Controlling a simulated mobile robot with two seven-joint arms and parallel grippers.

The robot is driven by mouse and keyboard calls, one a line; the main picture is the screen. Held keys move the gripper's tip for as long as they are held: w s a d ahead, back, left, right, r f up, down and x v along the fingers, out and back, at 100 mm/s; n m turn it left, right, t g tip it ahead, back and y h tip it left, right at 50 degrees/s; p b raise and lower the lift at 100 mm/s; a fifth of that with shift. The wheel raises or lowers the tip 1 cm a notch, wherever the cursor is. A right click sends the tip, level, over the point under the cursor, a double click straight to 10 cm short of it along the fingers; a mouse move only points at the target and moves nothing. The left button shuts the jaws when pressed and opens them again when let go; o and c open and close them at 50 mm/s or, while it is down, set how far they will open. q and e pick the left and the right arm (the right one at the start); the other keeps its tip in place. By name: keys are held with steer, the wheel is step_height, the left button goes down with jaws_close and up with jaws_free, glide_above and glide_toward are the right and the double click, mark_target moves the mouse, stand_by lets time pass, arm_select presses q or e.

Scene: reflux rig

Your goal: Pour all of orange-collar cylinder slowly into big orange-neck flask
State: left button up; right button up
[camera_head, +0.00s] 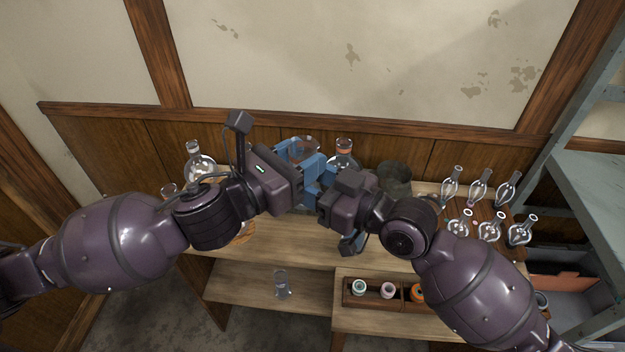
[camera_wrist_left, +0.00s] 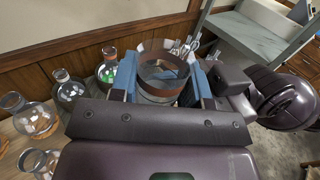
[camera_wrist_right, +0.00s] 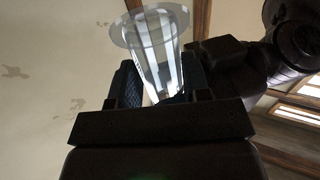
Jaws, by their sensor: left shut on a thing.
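A clear glass cylinder with an orange-brown collar (camera_wrist_left: 163,72) stands between the blue fingers of my left gripper (camera_head: 303,165), which is shut on it. In the left wrist view I look into its open top; its contents cannot be made out. My right gripper (camera_head: 328,180) is close beside, on its right. In the right wrist view its fingers flank a clear glass body with a wide disc end (camera_wrist_right: 157,45); whether they grip it is unclear. An orange-neck flask (camera_head: 344,156) stands behind the grippers on the bench, partly hidden by them.
Another round flask (camera_head: 200,165) stands at the back left. A dark pot (camera_head: 393,178) is right of the orange-neck flask. Several slim glass pieces (camera_head: 480,190) stand at the right. A lower shelf holds a small glass vessel (camera_head: 282,285) and a wooden box (camera_head: 350,301).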

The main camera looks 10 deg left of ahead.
steer(key=shift+c, duration=1.1)
arm_select(q)
steer(key=o, duration=1.1)
arm_select(e)
steer(key=shift+c, duration=0.5)
